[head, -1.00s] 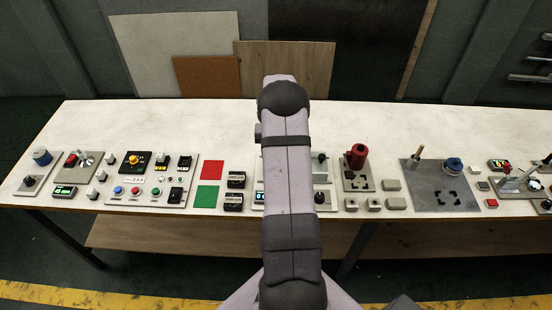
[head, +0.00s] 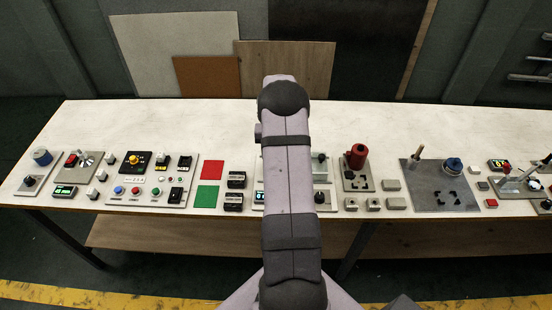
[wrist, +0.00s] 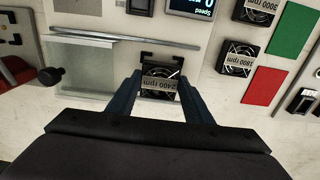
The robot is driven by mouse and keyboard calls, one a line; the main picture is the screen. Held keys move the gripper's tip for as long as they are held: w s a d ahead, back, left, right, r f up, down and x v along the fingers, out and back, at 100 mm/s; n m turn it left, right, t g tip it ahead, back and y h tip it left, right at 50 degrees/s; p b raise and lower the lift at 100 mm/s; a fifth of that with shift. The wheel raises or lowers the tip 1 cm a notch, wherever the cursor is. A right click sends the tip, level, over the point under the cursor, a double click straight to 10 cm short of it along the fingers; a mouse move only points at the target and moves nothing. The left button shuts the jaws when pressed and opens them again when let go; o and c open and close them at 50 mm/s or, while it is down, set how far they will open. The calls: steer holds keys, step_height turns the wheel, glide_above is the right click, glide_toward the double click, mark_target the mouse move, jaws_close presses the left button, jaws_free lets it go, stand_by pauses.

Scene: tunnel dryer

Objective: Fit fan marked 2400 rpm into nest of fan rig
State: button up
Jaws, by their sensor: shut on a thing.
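My gripper (wrist: 160,94) is shut on the fan marked 2400 rpm (wrist: 161,92), a black square fan with a pale label, held between the two jaws in the wrist view. Black corner brackets of the nest (wrist: 148,55) show just above the fan in that view. The rest of the nest is hidden by the fan and jaws. I cannot tell whether the fan is above the nest or touching its base. The fan rig's speed display (wrist: 190,8) reads 0. In the head view my arm hides the gripper and held fan; part of the rig's display (head: 260,197) shows beside it.
The fan marked 1800 rpm (wrist: 238,58) and the fan marked 3000 rpm (wrist: 255,10) lie beside the green mat (wrist: 290,28) and red mat (wrist: 265,85). The bench's back (head: 170,120) is clear.

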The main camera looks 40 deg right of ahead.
steer(key=shift+f+b, duration=0.6)
steer(key=shift+f, duration=0.35)
steer(key=o, duration=1.2)
steer(key=shift+r, duration=0.1)
steer(key=shift+r+b, duration=1.1)
steer(key=shift+r, duration=2.5)
